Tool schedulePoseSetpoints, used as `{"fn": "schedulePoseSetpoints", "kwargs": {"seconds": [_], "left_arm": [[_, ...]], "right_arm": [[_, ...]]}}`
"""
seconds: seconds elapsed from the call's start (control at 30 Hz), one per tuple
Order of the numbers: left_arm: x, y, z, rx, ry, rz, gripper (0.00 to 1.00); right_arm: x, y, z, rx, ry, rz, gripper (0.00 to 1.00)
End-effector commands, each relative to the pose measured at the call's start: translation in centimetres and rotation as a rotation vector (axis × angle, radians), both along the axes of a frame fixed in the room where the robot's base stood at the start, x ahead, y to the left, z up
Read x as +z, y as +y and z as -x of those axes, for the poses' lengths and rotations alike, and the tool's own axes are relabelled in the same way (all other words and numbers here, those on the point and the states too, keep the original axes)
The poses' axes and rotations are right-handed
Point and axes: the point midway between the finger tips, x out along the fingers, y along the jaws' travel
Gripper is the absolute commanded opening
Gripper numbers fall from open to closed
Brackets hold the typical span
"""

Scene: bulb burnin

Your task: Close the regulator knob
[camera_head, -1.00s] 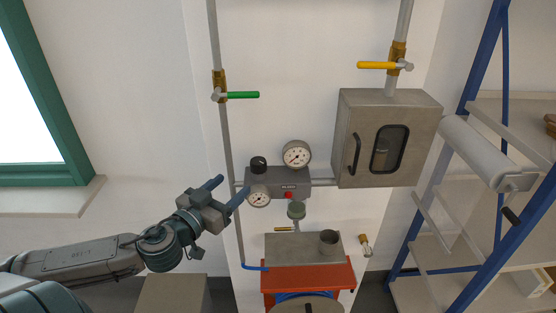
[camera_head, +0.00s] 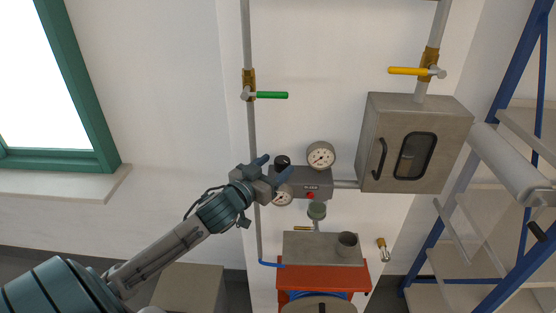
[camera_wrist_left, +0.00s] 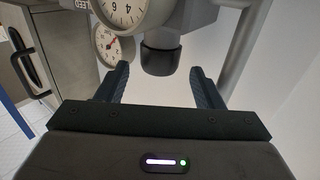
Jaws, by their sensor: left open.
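The regulator knob (camera_head: 282,161) is a black cylinder on top of the grey regulator block (camera_head: 312,184), beside the round gauges. In the left wrist view the knob (camera_wrist_left: 160,58) shows ahead, between the two fingers and a little beyond their tips. My left gripper (camera_head: 274,168) is open and empty, just left of the knob in the head view. It also shows in the left wrist view (camera_wrist_left: 160,80) with its fingers apart. I see no contact between fingers and knob. My right gripper is not in view.
A large gauge (camera_head: 321,155) and a smaller one (camera_head: 283,197) sit close to the knob. A grey cabinet (camera_head: 372,130) hangs to the right. A green-handled valve (camera_head: 271,95) is above on the vertical pipe. An orange stand (camera_head: 365,276) is below.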

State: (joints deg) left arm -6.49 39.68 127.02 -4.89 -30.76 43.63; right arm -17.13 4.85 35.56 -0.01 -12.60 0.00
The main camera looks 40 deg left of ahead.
Motion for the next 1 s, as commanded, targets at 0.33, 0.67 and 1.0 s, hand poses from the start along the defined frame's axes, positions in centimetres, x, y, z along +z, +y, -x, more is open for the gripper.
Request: {"fn": "schedulePoseSetpoints", "kwargs": {"seconds": [0.33, 0.67, 1.0], "left_arm": [[0.1, -0.1, -2.0, -0.001, 0.000, 0.001, 0.61], [0.0, -0.1, -2.0, -0.001, 0.000, 0.000, 0.43], [0.0, -0.2, -2.0, 0.007, -0.001, 0.001, 0.16]], "right_arm": [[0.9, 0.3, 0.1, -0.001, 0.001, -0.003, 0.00], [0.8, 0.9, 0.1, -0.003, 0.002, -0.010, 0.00], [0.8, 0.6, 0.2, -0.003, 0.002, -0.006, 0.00]]}}
